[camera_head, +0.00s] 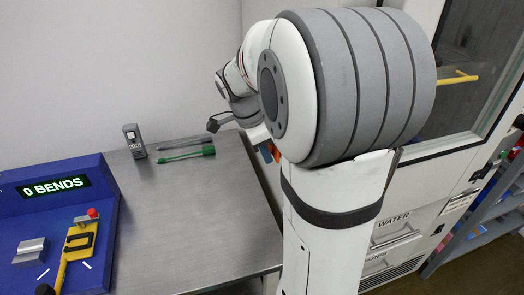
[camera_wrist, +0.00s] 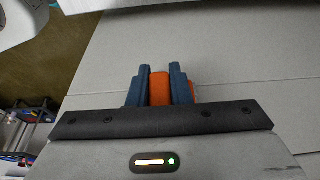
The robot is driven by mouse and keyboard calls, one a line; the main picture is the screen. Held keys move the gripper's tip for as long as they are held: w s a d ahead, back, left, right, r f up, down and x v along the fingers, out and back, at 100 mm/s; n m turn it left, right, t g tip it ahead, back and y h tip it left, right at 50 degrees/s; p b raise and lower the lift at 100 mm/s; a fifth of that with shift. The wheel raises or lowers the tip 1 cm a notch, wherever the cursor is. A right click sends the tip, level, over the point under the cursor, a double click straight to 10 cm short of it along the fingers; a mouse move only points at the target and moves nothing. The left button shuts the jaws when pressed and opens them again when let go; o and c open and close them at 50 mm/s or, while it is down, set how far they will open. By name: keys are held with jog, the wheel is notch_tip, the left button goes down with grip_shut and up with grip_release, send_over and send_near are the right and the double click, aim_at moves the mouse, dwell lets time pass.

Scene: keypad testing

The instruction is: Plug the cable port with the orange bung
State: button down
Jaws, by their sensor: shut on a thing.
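My gripper (camera_wrist: 160,72) is shut on the orange bung (camera_wrist: 159,88), which sits between its two dark blue fingers in the wrist view. A bit of orange also shows just right of the right finger. In the head view, the bung (camera_head: 276,151) is a small orange patch beside a blue finger, mostly hidden behind my arm. The gripper is in front of the pale panelled side of the cabinet, past the bench's right edge. I cannot make out the cable port in either view; the distance from bung to panel is unclear.
A steel bench (camera_head: 190,215) carries a blue "0 BENDS" tester (camera_head: 55,210), a small grey device (camera_head: 134,140) and a green-handled tool (camera_head: 185,155). The white cabinet (camera_head: 405,215) with a windowed door and yellow handle (camera_head: 455,77) stands right. Shelving (camera_head: 480,215) is at far right.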

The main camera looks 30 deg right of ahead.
jog(key=shift+s+d, duration=0.1)
jog(key=shift+d, duration=0.3)
jog(key=shift+d, duration=0.3)
jog(key=c, duration=1.3)
grip_release()
jog(key=shift+o, duration=0.2)
jog(key=shift+a+r, duration=0.1)
jog(key=v, duration=0.7)
jog(key=shift+r, duration=0.3)
jog(key=shift+s+a, duration=0.1)
jog(key=shift+a, duration=0.1)
jog(key=s+a+f+n+t+y+p, duration=0.1)
jog(key=s+a+f+n, duration=0.2)
jog(key=s+a+n, duration=0.3)
jog(key=s+a+f+n+t+y+p, duration=0.1)
jog(key=s+a+n, duration=0.5)
jog(key=n, duration=0.8)
notch_tip(320, 180, down, 2)
jog(key=shift+s+f+t+y, duration=0.25)
jog(key=shift+s+t+y, duration=0.4)
jog(key=shift+s, duration=0.45)
